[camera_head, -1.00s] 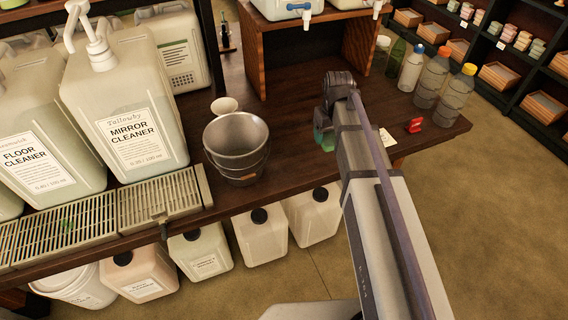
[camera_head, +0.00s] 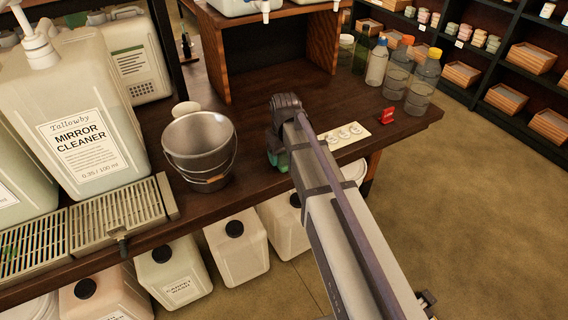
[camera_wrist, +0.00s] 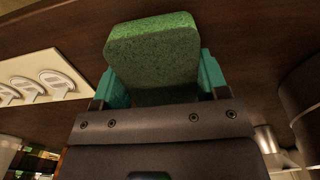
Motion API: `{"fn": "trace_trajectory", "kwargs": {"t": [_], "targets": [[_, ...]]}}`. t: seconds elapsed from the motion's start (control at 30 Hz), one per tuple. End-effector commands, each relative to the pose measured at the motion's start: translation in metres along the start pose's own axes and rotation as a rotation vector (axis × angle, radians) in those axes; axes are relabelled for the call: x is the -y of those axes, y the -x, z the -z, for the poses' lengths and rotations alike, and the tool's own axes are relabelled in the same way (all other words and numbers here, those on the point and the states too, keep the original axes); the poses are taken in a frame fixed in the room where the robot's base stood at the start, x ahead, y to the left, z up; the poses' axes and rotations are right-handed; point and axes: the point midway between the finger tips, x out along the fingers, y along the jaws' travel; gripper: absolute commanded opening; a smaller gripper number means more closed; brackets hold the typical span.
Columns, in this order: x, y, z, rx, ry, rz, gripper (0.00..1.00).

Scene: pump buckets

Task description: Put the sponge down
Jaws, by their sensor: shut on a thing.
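A green sponge (camera_wrist: 152,50) is held in my gripper (camera_wrist: 155,85), with the teal fingers pressed on its two sides in the wrist view. The dark wooden counter fills the area behind it there. In the head view my gripper (camera_head: 278,158) is low at the counter (camera_head: 255,115), right of the metal bucket (camera_head: 200,150). My arm hides most of the gripper and the sponge in that view. I cannot tell whether the sponge touches the counter.
A card with printed pictures (camera_head: 343,136) and a red item (camera_head: 388,116) lie right of the gripper. Several bottles (camera_head: 395,85) stand at the back right. The mirror cleaner jug (camera_head: 75,125) stands left. Bare counter shows between bucket and arm.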

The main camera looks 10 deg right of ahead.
Motion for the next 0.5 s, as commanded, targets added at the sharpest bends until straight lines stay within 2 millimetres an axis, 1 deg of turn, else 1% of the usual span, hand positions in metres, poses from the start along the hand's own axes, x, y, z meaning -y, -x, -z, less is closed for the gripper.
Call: {"fn": "trace_trajectory", "kwargs": {"t": [0.03, 0.1, 0.2, 0.33, 0.37, 0.5], "targets": [[0.0000, -0.0045, 0.0000, 0.000, 0.000, 0.000, 0.39], [0.0000, -0.0009, -0.0001, 0.000, 0.000, 0.000, 0.39], [0.0000, -0.0007, 0.0000, 0.000, 0.000, 0.000, 0.39], [0.0000, -0.0058, -0.0001, 0.000, 0.000, 0.000, 0.39], [0.0000, -0.0045, 0.0000, 0.000, 0.000, 0.000, 0.69], [0.0000, -0.0038, 0.0000, 0.000, 0.000, 0.000, 0.83]]}}
